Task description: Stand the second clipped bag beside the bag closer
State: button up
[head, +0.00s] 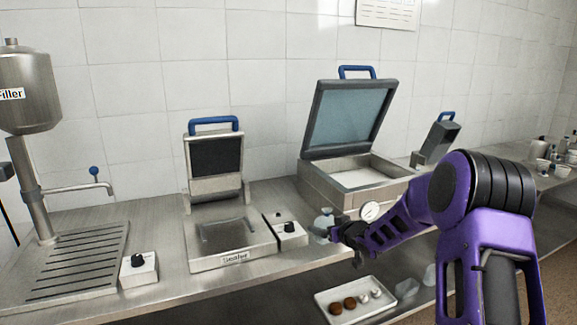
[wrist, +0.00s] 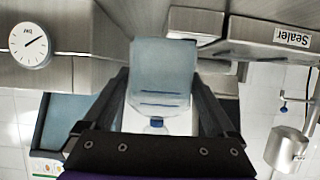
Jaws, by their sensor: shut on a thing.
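My gripper (head: 336,233) is shut on a pale, bluish clear bag (head: 323,222) in front of the counter, between the Sealer and the large open-lidded machine. In the wrist view my gripper (wrist: 160,98) has one finger on each side of the bag (wrist: 163,65). A small blue clip or cap (wrist: 157,122) shows at the bag's narrow end. A small grey machine with a blue handle (head: 440,139) stands at the right, partly behind my arm. It may be the bag closer, but no label shows. I cannot make out another clipped bag on the counter.
The Sealer (head: 215,185) and its knob box (head: 288,232) are left of my gripper. The open-lidded machine (head: 345,165) is behind, with a gauge (head: 370,211). Below, a white tray (head: 325,306) holds several small round items; pale lumps (head: 429,275) lie beside it. The Filler (head: 28,90) is far left.

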jog(key=s+d+f+m+t+h, duration=0.1)
jog(key=s+f+m+h, duration=0.2)
jog(key=s, duration=0.7)
jog(key=s+d+f+m+h, duration=0.2)
jog(key=s+f, duration=0.2)
jog(key=s, duration=0.6)
notch_tip(320, 180, down, 6)
jog(key=s, duration=0.1)
